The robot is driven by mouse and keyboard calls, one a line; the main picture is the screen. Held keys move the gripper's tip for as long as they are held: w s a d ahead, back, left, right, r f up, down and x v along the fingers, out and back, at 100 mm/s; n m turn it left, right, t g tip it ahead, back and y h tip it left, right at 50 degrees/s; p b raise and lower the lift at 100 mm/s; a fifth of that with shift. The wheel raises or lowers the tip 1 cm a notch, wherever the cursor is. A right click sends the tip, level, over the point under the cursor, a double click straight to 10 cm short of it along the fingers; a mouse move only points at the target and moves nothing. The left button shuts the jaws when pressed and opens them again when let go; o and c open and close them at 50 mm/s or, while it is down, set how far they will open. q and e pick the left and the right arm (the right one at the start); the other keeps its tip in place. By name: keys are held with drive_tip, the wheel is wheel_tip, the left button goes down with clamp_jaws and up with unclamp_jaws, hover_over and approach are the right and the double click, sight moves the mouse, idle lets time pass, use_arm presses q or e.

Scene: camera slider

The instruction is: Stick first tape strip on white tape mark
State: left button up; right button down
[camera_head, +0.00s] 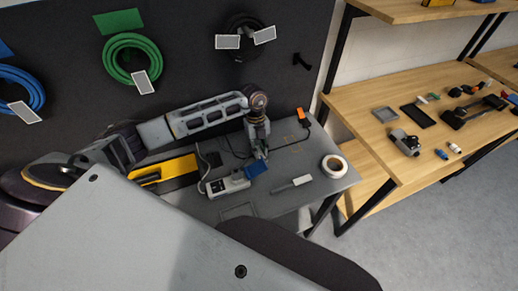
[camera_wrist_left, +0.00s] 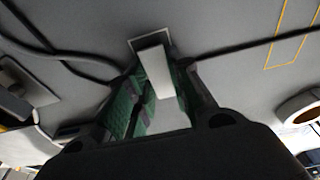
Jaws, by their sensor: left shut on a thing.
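My left gripper (camera_head: 261,155) points down over the grey table. In the left wrist view its green-padded fingers (camera_wrist_left: 160,95) are shut on a white tape strip (camera_wrist_left: 157,72). The strip's far end overlaps the small white-outlined mark (camera_wrist_left: 131,44) on the grey surface; I cannot tell whether it touches. In the head view the arm and gripper hide the strip and mark. A white tape roll (camera_head: 334,177) lies near the table's right end. It also shows at the right of the left wrist view (camera_wrist_left: 287,118). My right gripper is not in view.
A white power strip (camera_head: 228,184) and a blue item (camera_head: 257,168) lie close to the left gripper. Dark cables (camera_wrist_left: 78,55) cross the surface near the mark. A white-and-grey tool (camera_head: 301,181) lies toward the front. Yellow outlines (camera_wrist_left: 293,65) mark bare surface to the right.

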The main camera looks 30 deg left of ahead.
sight(259, 151)
use_arm(q)
drive_tip(key=o, duration=1)
wheel_tip(259, 151, up, 10)
idle(0.4)
